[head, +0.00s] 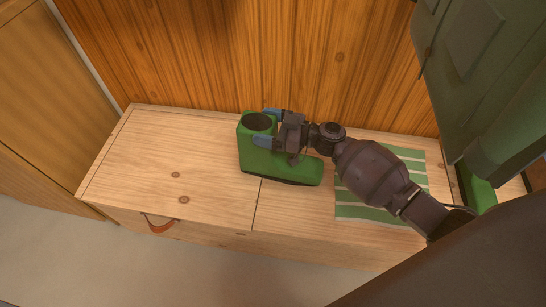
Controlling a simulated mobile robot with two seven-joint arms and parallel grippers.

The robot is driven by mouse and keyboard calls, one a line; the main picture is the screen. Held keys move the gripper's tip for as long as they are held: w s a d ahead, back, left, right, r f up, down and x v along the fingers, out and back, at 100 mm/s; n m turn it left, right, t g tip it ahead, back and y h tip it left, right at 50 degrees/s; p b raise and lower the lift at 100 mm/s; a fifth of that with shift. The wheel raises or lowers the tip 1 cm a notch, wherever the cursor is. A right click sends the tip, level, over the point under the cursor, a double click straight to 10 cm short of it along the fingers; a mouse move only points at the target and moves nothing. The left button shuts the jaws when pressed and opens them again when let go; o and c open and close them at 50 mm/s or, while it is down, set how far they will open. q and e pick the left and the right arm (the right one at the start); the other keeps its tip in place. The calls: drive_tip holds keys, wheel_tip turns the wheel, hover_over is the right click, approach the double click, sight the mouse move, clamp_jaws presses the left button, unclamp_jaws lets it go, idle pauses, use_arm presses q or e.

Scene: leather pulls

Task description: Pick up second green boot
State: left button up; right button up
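A green boot (283,167) stands upright on the wooden bench, its dark round opening at the left and its toe pointing right. My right gripper (267,126) reaches in from the right at the top of the boot's shaft. Its blue fingertips lie on either side of the shaft, one at the far side and one at the near side. I cannot tell whether they press on it. The boot appears to rest on the bench. A bright green shape (480,190) at the right is partly hidden, and I cannot tell what it is. My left gripper is not in view.
The wooden bench (170,165) is clear on its left half. A green and white striped mat (380,213) lies under my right arm. A leather pull (160,226) hangs on the bench front. A plank wall (190,55) stands behind. A dark green panelled surface (470,85) fills the upper right.

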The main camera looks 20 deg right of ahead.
drive_tip(key=c, duration=0.9)
